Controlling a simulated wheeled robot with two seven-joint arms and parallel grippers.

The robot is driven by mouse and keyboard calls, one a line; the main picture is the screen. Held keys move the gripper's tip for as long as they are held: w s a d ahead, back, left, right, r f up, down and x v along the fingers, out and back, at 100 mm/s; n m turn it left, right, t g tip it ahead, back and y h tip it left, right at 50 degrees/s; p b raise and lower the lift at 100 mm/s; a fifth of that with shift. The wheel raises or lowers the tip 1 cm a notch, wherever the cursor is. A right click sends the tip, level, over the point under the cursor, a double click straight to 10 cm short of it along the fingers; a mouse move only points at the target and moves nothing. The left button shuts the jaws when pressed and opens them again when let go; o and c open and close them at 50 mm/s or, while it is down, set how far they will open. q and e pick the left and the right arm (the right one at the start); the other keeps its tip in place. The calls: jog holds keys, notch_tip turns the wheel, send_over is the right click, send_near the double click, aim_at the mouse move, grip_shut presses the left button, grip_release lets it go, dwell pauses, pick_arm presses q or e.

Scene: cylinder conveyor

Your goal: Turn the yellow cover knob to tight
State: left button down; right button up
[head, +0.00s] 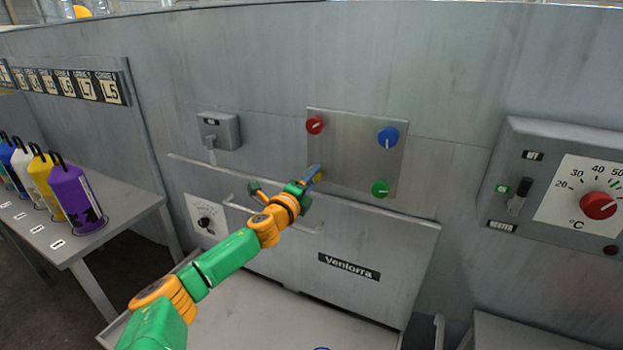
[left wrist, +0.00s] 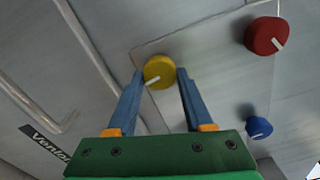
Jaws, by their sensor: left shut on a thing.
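The yellow cover knob (left wrist: 159,71) sits on a grey metal panel (head: 350,150). In the left wrist view it is between the two blue fingers of my left gripper (left wrist: 160,75), which is shut on it. Its white mark points to the lower left there. In the head view my left gripper (head: 314,174) reaches the panel's lower left corner and hides most of the yellow knob. My right gripper is not in view.
The panel also bears a red knob (head: 315,124), a blue knob (head: 388,137) and a green knob (head: 380,188). A handle bar (head: 290,226) runs below. A heater box (head: 560,190) is at right. Bottles (head: 74,195) stand on a left table.

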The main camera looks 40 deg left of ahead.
pick_arm(q)
jog(key=shift+r, duration=0.1)
dwell(0.3)
jog(key=shift+c, duration=1.5)
grip_release()
jog(key=b+v, duration=0.1)
jog(key=v, duration=0.6)
jog(key=shift+b, duration=0.35)
jog(key=shift+a, duration=0.1)
